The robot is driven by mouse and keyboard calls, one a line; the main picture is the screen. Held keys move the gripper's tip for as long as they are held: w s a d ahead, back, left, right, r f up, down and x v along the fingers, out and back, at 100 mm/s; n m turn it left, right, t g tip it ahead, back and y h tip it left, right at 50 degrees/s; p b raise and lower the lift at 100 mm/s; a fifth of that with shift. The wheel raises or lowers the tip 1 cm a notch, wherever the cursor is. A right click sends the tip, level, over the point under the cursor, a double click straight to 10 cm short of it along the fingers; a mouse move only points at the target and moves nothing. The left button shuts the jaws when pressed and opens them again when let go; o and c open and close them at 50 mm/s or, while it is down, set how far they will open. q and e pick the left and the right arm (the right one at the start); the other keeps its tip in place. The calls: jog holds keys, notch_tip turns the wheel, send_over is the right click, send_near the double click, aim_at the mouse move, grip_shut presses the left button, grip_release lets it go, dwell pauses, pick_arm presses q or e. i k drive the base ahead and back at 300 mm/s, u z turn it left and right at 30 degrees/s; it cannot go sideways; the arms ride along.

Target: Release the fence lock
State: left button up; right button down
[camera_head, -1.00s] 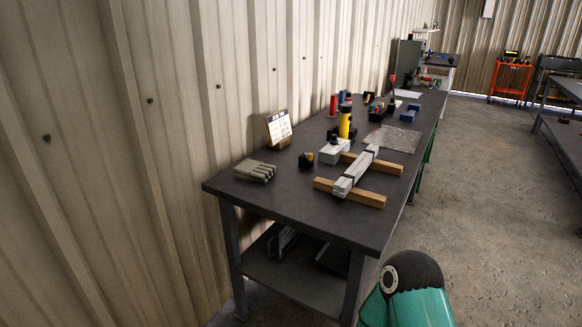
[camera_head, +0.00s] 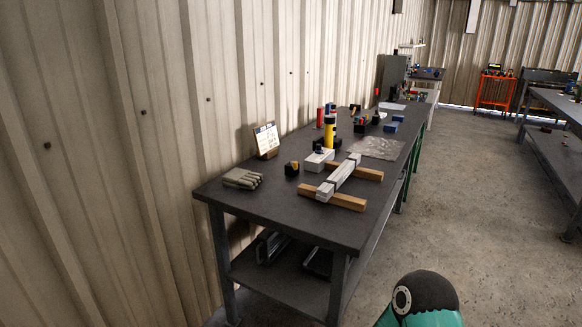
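No part is clearly recognisable as a fence lock from this distance. A pale metal bar (camera_head: 340,178) lies across two wooden blocks on the dark workbench (camera_head: 270,216). The near block (camera_head: 345,202) and the far block (camera_head: 368,174) stick out to the right of the bar. A light grey box (camera_head: 315,165) with a dark knob on top sits just behind the bar. A small black block with a yellow-orange top (camera_head: 292,169) stands to its left. Neither gripper is in view. A teal and black part of mine shows at the bottom right.
Grey gloves (camera_head: 243,179) and a propped card (camera_head: 266,140) are on the bench's left side. A yellow and black cylinder (camera_head: 330,133), a red cylinder (camera_head: 320,116) and a grey sheet (camera_head: 376,148) stand or lie farther back. An orange cart (camera_head: 495,91) is far off. Floor right of the bench is clear.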

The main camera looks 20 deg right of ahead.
aim_at(294, 163)
jog(key=z, duration=0.05)
jog(key=i, duration=0.9)
jog(key=u, duration=0.1)
